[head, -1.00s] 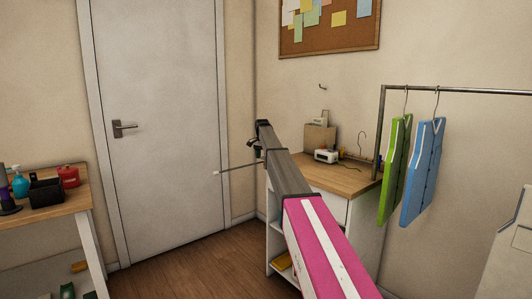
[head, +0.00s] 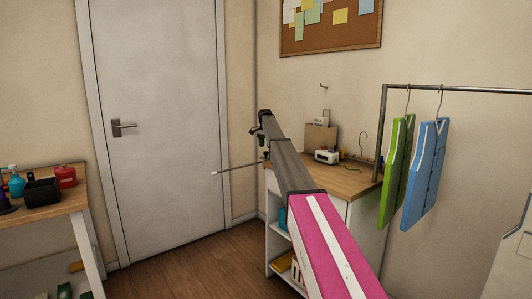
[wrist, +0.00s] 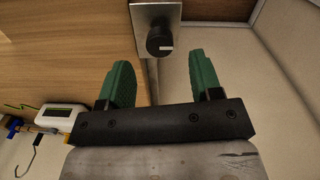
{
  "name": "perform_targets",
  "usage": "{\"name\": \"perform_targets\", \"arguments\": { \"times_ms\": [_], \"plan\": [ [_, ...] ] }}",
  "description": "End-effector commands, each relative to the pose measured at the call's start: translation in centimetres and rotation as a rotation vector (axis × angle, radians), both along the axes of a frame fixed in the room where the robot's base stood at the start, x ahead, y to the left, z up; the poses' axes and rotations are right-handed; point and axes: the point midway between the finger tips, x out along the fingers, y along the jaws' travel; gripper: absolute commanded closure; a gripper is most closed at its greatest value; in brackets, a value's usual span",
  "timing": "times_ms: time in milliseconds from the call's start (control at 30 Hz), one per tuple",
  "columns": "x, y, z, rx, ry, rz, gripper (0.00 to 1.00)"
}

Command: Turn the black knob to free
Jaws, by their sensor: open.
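The black knob (wrist: 160,42) shows at the top of the wrist view, with a pale mark on its face. It sits on a grey metal plate (wrist: 143,18). My gripper (wrist: 162,75) has its two green fingers apart, below the knob in the picture and not touching it. Nothing is between the fingers. In the head view my gripper (head: 258,142) is small at the far end of my arm, near the wooden-topped cabinet (head: 340,180). The knob cannot be made out in the head view.
A white device (head: 327,156) and a cardboard box (head: 320,137) stand on the cabinet. A green garment bag (head: 396,175) and a blue one (head: 424,175) hang from a rail at the right. A closed door (head: 160,120) is behind, and a bench (head: 50,210) stands at the left.

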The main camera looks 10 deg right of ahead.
Motion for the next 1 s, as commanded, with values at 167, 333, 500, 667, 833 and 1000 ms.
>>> {"name": "perform_targets", "arguments": {
  "times_ms": [167, 333, 500, 667, 833, 1000],
  "plan": [
    [-0.1, -0.1, -3.0, 0.0, 0.001, 0.0, 0.41],
    [-0.1, -0.1, -4.1, 0.0, -0.001, 0.0, 0.41],
    [-0.1, -0.1, -4.1, 0.0, -0.001, 0.0, 0.41],
    [-0.1, -0.1, -4.1, 0.0, -0.001, 0.0, 0.7],
    [-0.1, -0.1, -4.1, 0.0, 0.0, 0.0, 0.9],
    [-0.1, -0.1, -4.1, 0.0, 0.0, 0.013, 0.9]
  ]
}}
